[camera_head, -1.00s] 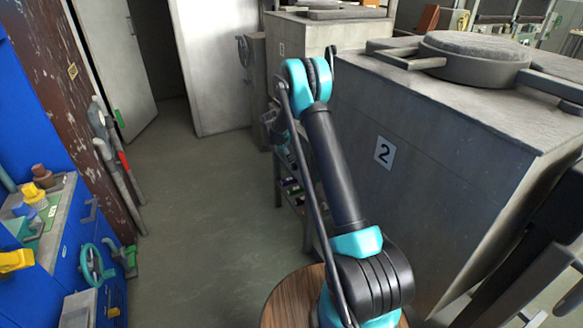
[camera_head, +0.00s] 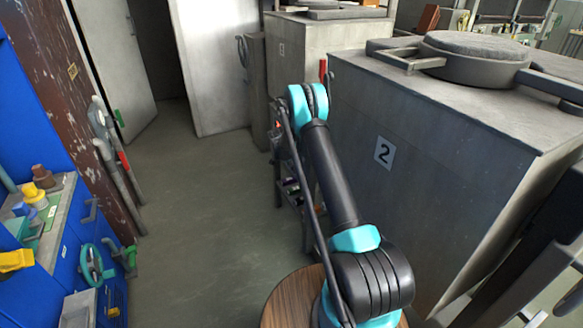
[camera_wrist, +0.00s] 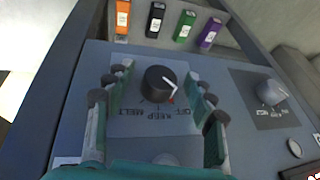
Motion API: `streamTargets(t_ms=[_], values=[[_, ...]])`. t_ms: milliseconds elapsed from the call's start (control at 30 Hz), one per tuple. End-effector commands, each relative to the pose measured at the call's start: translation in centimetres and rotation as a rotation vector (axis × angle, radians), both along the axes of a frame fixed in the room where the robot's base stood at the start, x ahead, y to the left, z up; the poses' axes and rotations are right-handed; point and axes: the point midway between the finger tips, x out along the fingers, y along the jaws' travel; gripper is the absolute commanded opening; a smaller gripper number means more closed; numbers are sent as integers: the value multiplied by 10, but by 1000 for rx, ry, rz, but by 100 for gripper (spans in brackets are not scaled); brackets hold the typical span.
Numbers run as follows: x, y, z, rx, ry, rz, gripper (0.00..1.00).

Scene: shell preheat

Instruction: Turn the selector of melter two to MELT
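Melter two (camera_head: 430,170) is the grey box marked 2 at the right of the head view. In the wrist view a dark round selector knob (camera_wrist: 158,82) with a white pointer line sits on a blue-grey panel (camera_wrist: 75,120). The labels MELT, KEEP and OFF appear upside down below it, MELT at left and OFF at right. The pointer slants right and down, toward the OFF side. My gripper (camera_wrist: 158,78) is open, with its fingers on either side of the knob and gaps visible. Whether this knob is melter two's does not show. The head view hides my gripper behind my arm.
A second, grey knob (camera_wrist: 270,92) sits on the panel to the right. Orange, black, green and purple tagged items (camera_wrist: 185,25) stand in a row behind the knob. Another melter (camera_head: 320,45) stands farther back. The floor (camera_head: 200,200) left of my arm is clear.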

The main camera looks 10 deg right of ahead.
Motion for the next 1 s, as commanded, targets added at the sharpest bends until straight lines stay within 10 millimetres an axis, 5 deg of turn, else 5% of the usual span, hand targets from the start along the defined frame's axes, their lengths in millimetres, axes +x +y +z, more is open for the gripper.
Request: streamTargets(t_ms=[400,1000], values=[[0,0,0,0,0,0,5],[-4,-1,-1,73,-223,1,5]])
